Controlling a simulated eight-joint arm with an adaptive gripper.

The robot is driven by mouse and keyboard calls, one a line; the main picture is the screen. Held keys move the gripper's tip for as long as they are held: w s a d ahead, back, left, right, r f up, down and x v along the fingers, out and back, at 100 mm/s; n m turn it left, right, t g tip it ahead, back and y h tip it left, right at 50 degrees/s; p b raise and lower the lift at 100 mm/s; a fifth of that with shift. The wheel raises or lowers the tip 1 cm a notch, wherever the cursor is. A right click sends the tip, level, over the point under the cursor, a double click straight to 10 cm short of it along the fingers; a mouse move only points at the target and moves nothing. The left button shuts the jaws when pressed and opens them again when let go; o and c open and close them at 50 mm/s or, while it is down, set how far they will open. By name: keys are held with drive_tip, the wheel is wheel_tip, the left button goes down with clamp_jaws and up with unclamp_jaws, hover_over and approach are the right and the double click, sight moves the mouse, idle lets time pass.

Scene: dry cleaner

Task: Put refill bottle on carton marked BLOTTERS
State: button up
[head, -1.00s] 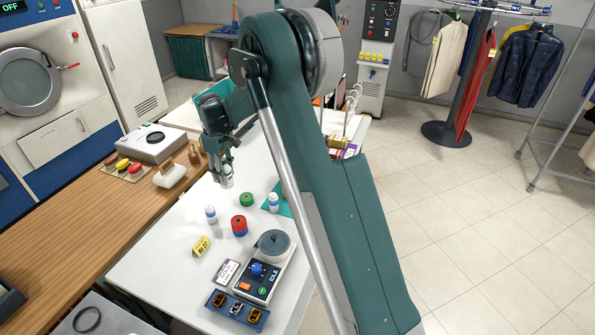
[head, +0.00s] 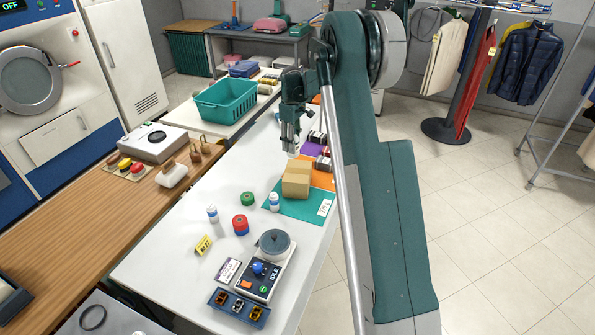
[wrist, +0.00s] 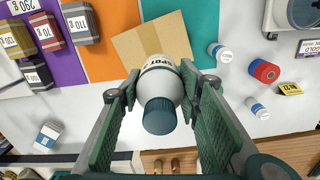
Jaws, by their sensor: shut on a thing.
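My gripper (head: 290,138) is shut on a white bottle with a teal cap, the refill bottle. In the wrist view the bottle (wrist: 159,76) sits between the gripper's two green pads (wrist: 160,110), its cap towards the camera and part of a label showing "SPOT". In the head view only a small pale part of it shows below the fingers. A plain brown cardboard carton (head: 297,182) stands on a teal mat marked 107 (head: 312,208). It also shows in the wrist view (wrist: 133,50), beyond the bottle and partly covered by it. I cannot read BLOTTERS on it.
Small labelled boxes (wrist: 45,33) stand on purple and orange mats beside the carton. White bottles (head: 212,214), green and red rolls (head: 240,224), a yellow tag (head: 203,245) and a dial device (head: 265,270) are on the white table. A teal basket (head: 226,100) stands behind.

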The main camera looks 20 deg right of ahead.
sight(297, 153)
drive_tip(key=shift+s+d+r, duration=0.1)
drive_tip(key=shift+d+r, duration=0.1)
drive_tip(key=shift+d, duration=0.9)
drive_tip(key=shift+f, duration=3.15)
drive_tip(key=shift+f+p, duration=0.35)
drive_tip(key=shift+f, duration=1.55)
drive_tip(key=shift+f, duration=0.1)
drive_tip(key=o, duration=0.9)
drive_tip(key=shift+o, duration=0.5)
